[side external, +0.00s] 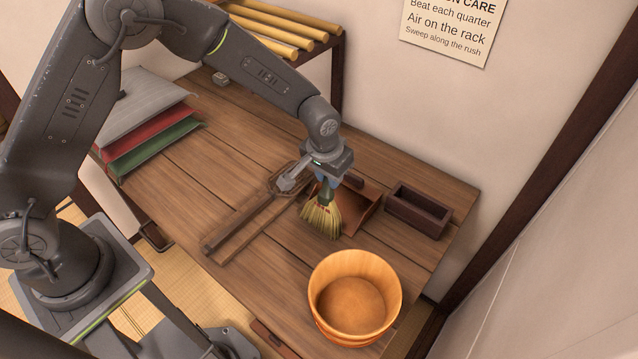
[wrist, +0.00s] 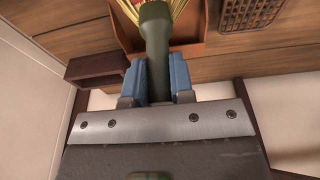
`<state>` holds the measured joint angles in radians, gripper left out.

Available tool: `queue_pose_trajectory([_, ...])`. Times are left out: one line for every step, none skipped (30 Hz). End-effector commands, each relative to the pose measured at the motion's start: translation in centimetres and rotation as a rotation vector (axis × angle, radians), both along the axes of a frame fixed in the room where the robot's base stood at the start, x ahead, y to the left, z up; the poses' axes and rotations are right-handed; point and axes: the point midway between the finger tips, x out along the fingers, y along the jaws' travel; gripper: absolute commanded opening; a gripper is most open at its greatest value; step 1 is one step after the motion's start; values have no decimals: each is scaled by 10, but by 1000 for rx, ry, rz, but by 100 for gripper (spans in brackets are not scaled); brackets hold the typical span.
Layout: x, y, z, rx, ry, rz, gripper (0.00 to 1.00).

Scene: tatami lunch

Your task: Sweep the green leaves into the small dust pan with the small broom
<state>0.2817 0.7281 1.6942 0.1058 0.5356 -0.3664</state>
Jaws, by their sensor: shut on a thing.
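My gripper (side external: 328,180) is shut on the handle of the small broom (side external: 323,218), which hangs nearly upright with its yellow bristles down over the table. In the wrist view my gripper's blue fingers (wrist: 156,75) clasp the dark green handle of the broom (wrist: 155,35) from both sides. The small brown dust pan (side external: 367,202) lies on the table just behind and right of the broom, and its rim shows in the wrist view (wrist: 190,51). The bristles are close to the pan's front; I cannot tell whether they touch the table. I cannot make out any green leaves.
A dark open box (side external: 417,212) stands right of the pan. A wooden tub (side external: 355,290) stands at the front right. A long-handled beater (side external: 245,222) lies left of the broom. Folded cloths (side external: 150,118) are stacked at the left. A pole rack (side external: 340,70) stands behind.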

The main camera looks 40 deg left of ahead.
Motion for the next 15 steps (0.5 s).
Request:
queue_pose_trajectory([7, 0, 0, -1, 0, 3, 0])
queue_pose_trajectory([11, 0, 0, -1, -1, 3, 0])
queue_pose_trajectory([16, 0, 0, -1, -1, 3, 0])
queue_pose_trajectory([20, 0, 0, -1, 0, 3, 0])
queue_pose_trajectory([23, 0, 0, -1, 0, 3, 0])
queue_pose_trajectory([28, 0, -1, 0, 0, 2, 0])
queue_pose_trajectory([32, 0, 0, -1, -1, 2, 0])
queue_pose_trajectory([35, 0, 0, -1, 0, 2, 0])
queue_pose_trajectory([41, 0, -1, 0, 0, 2, 0])
queue_pose_trajectory([44, 0, -1, -1, -1, 2, 0])
queue_pose_trajectory([48, 0, -1, 0, 0, 2, 0])
queue_pose_trajectory([53, 0, -1, 0, 0, 1, 0])
queue_pose_trajectory([57, 0, -1, 0, 0, 1, 0])
queue_pose_trajectory([60, 0, -1, -1, -1, 1, 0])
queue_pose_trajectory([62, 0, 4, -1, -2, 1, 0])
